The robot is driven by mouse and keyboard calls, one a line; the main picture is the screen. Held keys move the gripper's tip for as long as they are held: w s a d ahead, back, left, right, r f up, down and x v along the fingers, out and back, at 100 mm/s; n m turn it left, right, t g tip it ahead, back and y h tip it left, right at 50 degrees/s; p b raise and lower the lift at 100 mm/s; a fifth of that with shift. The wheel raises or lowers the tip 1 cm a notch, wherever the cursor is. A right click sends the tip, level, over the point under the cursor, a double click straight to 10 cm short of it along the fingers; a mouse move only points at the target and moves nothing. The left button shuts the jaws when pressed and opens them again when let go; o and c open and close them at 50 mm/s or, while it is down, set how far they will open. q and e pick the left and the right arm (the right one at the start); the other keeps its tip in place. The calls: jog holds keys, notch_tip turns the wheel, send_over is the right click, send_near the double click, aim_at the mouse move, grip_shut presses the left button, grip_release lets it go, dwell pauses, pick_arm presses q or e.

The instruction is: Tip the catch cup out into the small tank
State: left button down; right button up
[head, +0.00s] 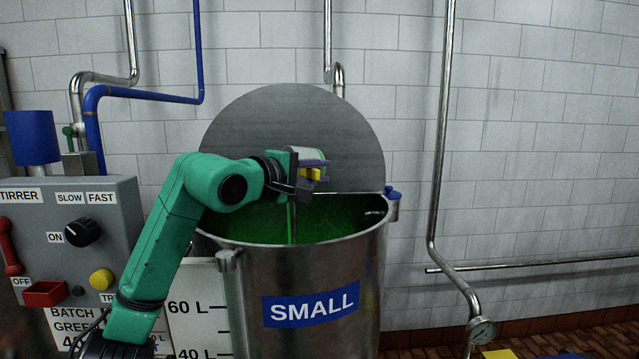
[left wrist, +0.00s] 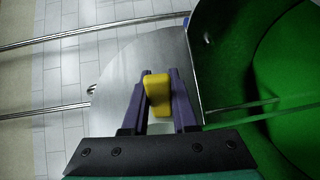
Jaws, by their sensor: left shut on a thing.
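The small tank (head: 310,290) is a round steel vessel with a blue SMALL label, open at the top, with green liquid (head: 335,222) inside. Its round grey lid (head: 270,118) stands raised behind the opening. My left gripper (head: 316,168) is over the tank's mouth, shut on the yellow grip of the catch cup. The left wrist view shows the yellow grip (left wrist: 157,95) between the purple fingers. The pale cup body (head: 303,152) is partly hidden by the gripper and appears tilted. A thin green streak (head: 292,222) runs down below it into the tank. My right gripper is not in view.
A grey control panel (head: 130,215) with knobs and a red switch stands at the left. A white level scale (head: 198,290) is beside the tank. Steel pipes (head: 440,130) and a gauge (head: 481,330) are at the right. The space between tank and right pipe is narrow.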

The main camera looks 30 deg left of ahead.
pick_arm(q)
jog(key=shift+s+a+r+n+t+b, duration=0.2)
jog(key=shift+t+b, duration=0.35)
jog(key=shift+b, duration=0.5)
jog(key=shift+s+r+n+t+b, duration=0.1)
jog(key=shift+s+n+t+b, duration=0.2)
jog(key=shift+t+b, duration=0.5)
jog(key=shift+r+b, duration=0.15)
jog(key=shift+b, duration=0.4)
jog(key=shift+r, duration=0.15)
